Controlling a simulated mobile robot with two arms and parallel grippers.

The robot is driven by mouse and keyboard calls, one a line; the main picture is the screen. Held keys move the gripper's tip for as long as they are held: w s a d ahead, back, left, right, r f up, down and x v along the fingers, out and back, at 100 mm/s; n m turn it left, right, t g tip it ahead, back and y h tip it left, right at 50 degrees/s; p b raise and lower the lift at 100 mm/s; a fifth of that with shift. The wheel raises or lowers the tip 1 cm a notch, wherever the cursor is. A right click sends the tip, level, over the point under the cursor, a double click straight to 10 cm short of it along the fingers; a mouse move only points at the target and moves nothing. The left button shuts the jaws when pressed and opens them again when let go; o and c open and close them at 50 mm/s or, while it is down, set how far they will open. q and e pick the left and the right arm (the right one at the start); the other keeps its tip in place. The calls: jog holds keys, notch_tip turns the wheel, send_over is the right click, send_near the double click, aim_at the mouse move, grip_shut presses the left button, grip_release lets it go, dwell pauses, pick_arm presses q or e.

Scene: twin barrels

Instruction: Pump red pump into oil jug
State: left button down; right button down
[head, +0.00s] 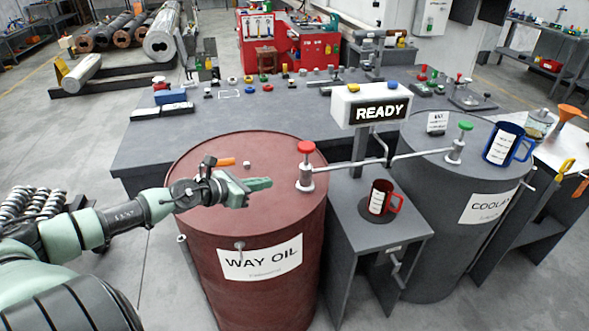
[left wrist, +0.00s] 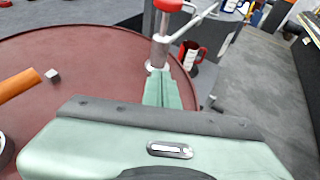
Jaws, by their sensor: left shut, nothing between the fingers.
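The red pump (head: 306,148) has a red knob on a metal stem and stands on top of the dark red barrel (head: 258,270) labelled WAY OIL. It also shows in the left wrist view (left wrist: 168,6). Its spout reaches right over a dark red jug (head: 382,197) that stands on a small grey stand between the barrels. My left gripper (head: 268,184) is shut and empty above the barrel top, left of the pump stem; its green fingers (left wrist: 170,95) point toward the stem. I cannot tell whether they touch it. My right gripper is not in view.
A sign (head: 375,108) reading READY stands behind the jug. A grey COOLANT barrel (head: 430,240) with a green-knobbed pump (head: 460,140) and a blue jug (head: 503,145) is at right. An orange object (head: 225,162) lies on the red barrel. A cluttered grey table (head: 240,115) stands behind.

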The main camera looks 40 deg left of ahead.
pick_arm(q)
jog(key=shift+w, duration=0.1)
jog(key=p, duration=0.2)
send_near(305, 166)
jog(key=w+f, duration=0.1)
jog(key=f, duration=0.2)
jog(key=w+f, duration=0.1)
jog(key=shift+w+d+f, duration=0.3)
jog(key=shift+f, duration=0.1)
jog(key=shift+w+d+r+p, duration=0.2)
jog(key=shift+w+r+p, duration=0.55)
jog(key=shift+w+r, duration=0.2)
jog(key=shift+w+d+r+p, duration=0.15)
jog(key=shift+w+r+p, duration=0.2)
jog(key=shift+r+p, duration=0.15)
jog(key=shift+w+f, duration=0.1)
